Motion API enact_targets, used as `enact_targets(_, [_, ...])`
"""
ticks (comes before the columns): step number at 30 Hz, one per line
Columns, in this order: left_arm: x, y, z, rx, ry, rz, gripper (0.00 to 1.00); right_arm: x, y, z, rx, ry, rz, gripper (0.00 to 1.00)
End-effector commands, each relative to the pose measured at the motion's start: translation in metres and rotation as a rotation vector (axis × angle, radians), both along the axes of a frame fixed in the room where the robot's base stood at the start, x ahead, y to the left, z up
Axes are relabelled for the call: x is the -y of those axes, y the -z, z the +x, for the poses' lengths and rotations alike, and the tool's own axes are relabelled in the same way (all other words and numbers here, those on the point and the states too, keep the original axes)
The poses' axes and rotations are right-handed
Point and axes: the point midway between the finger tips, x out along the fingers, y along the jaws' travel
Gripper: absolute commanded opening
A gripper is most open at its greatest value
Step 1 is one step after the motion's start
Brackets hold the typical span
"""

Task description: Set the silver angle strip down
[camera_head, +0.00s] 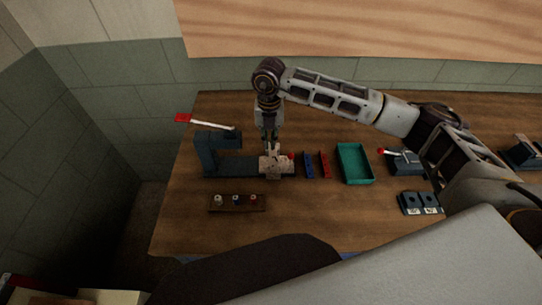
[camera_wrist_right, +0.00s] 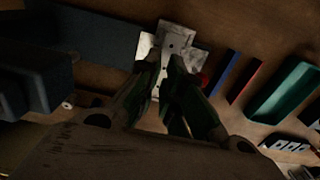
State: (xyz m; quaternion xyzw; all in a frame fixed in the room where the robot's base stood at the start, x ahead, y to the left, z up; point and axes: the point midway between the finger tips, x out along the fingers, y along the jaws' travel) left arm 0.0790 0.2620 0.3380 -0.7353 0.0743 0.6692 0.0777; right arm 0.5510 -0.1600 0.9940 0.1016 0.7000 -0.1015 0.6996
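My right gripper (camera_head: 270,146) points down over the dark blue fixture (camera_head: 235,166) on the wooden table. Its fingers (camera_wrist_right: 167,62) are close together with the silver angle strip (camera_wrist_right: 178,36) between them; the strip has small holes. The strip lies over a wider pale metal plate (camera_wrist_right: 202,58) at the right end of the fixture; the plate also shows in the head view (camera_head: 281,170). Whether the strip touches the plate is hard to tell. The fingers hide part of the strip. My left gripper is not in view.
A red-handled lever (camera_head: 208,124) rises from the fixture. A blue bar (camera_head: 308,165), a red bar (camera_head: 324,164) and a teal tray (camera_head: 342,174) stand to the right. A brown block with small parts (camera_head: 246,208) lies in front. Bare table lies between the block and the tray.

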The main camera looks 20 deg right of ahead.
Motion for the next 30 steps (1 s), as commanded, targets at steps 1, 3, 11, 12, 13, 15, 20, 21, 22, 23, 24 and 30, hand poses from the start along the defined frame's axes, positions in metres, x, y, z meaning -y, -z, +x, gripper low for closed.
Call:
enact_targets(1, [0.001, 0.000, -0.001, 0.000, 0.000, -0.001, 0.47, 0.000, 0.001, 0.000, 0.000, 0.000, 0.000, 0.09])
enact_targets(3, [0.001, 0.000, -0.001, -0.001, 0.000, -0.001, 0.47, 0.000, 0.002, 0.000, 0.000, 0.000, 0.000, 0.09])
enact_targets(11, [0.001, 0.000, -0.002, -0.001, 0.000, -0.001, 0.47, 0.000, 0.002, 0.000, 0.000, 0.001, 0.000, 0.09])
enact_targets(12, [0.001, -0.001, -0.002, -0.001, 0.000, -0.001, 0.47, 0.000, 0.003, 0.000, 0.000, 0.001, 0.000, 0.09])
enact_targets(13, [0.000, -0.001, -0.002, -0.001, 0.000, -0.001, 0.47, 0.000, 0.004, 0.000, 0.000, 0.001, -0.001, 0.09])
enact_targets(15, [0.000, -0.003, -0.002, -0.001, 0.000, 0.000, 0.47, 0.000, 0.008, -0.001, -0.001, 0.001, -0.001, 0.09])
enact_targets(20, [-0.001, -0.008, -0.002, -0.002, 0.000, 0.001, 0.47, -0.002, 0.022, -0.002, -0.002, 0.001, 0.000, 0.09])
enact_targets(21, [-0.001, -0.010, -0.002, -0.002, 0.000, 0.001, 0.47, -0.002, 0.027, -0.003, -0.002, 0.001, -0.001, 0.09])
enact_targets(22, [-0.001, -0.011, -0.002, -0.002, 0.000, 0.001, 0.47, -0.002, 0.030, -0.004, -0.002, 0.000, -0.001, 0.09])
enact_targets(23, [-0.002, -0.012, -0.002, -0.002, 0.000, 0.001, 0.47, -0.003, 0.033, -0.004, -0.001, 0.001, -0.001, 0.09])
enact_targets(24, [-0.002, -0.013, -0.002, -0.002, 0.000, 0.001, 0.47, -0.002, 0.038, -0.003, -0.001, 0.001, -0.001, 0.09])
enact_targets(30, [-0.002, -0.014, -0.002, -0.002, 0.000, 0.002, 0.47, -0.002, 0.052, -0.003, 0.000, 0.001, -0.001, 0.09])
